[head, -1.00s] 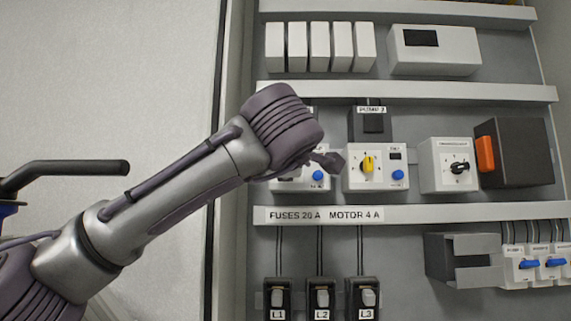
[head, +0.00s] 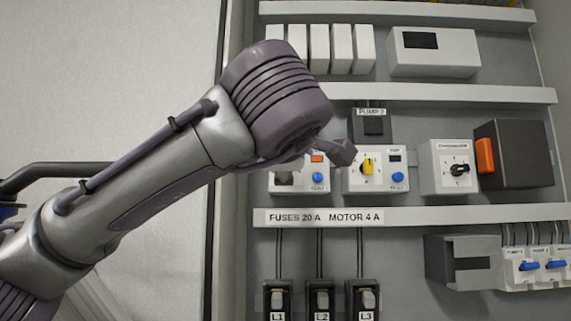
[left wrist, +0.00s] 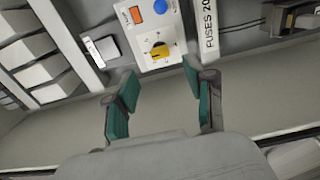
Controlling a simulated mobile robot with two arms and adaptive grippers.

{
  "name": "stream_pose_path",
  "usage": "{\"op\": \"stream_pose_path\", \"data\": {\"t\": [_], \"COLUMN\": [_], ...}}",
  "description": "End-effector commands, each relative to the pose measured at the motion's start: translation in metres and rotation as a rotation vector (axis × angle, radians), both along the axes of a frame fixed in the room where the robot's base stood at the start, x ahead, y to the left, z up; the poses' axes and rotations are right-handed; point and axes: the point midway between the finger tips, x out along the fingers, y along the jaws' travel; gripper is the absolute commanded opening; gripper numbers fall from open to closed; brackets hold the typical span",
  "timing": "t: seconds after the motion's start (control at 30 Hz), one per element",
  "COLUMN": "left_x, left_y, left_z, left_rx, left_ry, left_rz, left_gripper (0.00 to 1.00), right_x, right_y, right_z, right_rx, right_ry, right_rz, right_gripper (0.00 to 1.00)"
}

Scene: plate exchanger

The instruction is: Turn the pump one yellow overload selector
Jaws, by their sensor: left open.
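The pump one overload relay (head: 313,187) is a white box, the left of two alike, with an orange window and blue button; my left wrist covers its upper part in the head view. The left wrist view shows its face (left wrist: 150,20) and its yellow selector (left wrist: 160,50) on a round dial. The selector is not clearly visible in the head view. My left gripper (left wrist: 160,82) is open and empty, its green-padded fingers spread either side of the selector's line of sight, apparently short of it. In the head view one dark finger (head: 341,152) shows.
Right of it sits the PUMP 2 relay (head: 400,164) with its own yellow selector (head: 368,167). A changeover switch (head: 446,168) and a dark box with an orange handle (head: 485,155) stand farther right. A labelled trunking strip (head: 430,214) runs below the relays.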

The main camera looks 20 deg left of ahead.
Motion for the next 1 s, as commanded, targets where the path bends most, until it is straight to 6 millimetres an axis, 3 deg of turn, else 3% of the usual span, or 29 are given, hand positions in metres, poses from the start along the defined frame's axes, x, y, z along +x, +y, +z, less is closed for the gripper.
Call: {"op": "stream_pose_path", "data": {"t": [0.1,0.3,1.0], "left_x": [-0.022,-0.040,-0.042], "left_y": [-0.007,-0.012,-0.012], "left_z": [0.000,0.000,0.000], "left_rx": [0.001,0.000,0.000], "left_ry": [-0.002,0.000,0.000], "left_rz": [-0.002,-0.001,-0.001], "left_gripper": [0.54,0.54,0.54], "right_x": [0.000,0.000,0.002], "right_y": [0.001,0.001,0.002], "right_z": [0.000,0.000,0.000], "right_rx": [0.001,0.001,0.002], "right_ry": [0.000,0.000,-0.003], "right_rz": [0.000,0.000,-0.001], "right_gripper": [0.40,0.40,0.40]}}
